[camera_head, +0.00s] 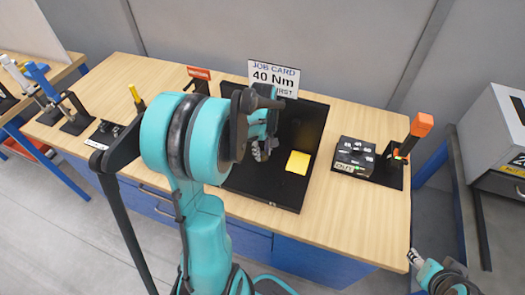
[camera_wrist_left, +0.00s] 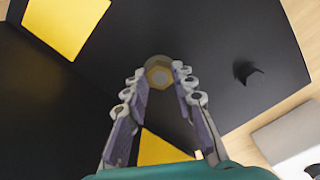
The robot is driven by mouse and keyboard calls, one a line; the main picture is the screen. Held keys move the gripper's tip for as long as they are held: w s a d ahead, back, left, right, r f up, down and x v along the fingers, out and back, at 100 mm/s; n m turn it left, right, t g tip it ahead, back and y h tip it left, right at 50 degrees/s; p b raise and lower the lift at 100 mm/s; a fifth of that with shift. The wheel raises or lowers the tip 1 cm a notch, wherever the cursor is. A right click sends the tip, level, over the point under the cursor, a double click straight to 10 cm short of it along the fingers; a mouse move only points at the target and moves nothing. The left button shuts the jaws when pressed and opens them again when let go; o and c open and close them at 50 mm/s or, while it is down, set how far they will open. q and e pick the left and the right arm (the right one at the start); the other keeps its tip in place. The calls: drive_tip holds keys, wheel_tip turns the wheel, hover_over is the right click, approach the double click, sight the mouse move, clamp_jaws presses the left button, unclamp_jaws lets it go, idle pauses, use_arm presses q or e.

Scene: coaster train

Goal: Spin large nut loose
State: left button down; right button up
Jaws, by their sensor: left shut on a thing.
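The large nut (camera_wrist_left: 159,73) is a brass-coloured hexagon on the black board (camera_wrist_left: 215,50) in the left wrist view. My left gripper (camera_wrist_left: 158,82) has one finger on each side of it and is shut on it. In the head view my left gripper (camera_head: 262,152) points down over the black board (camera_head: 315,130). My own arm hides the nut there. My right gripper (camera_head: 415,259) shows only in part at the lower right, away from the bench, and its jaws cannot be made out.
The wooden bench (camera_head: 225,80) carries a job card (camera_head: 273,76) reading 40 Nm behind the board. A yellow square (camera_head: 298,162) lies on the board. A black block with numbers (camera_head: 354,152) and an orange-handled tool (camera_head: 420,124) stand at right. Other tools stand at left.

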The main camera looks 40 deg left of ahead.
sight(262, 154)
use_arm(q)
drive_tip(key=n, duration=0.6)
drive_tip(key=shift+s, duration=0.1)
drive_tip(key=shift+n, duration=0.3)
idle(0.3)
drive_tip(key=c, duration=1.2)
unclamp_jaws()
wheel_tip(262, 154, up, 12)
drive_tip(key=shift+f, duration=0.1)
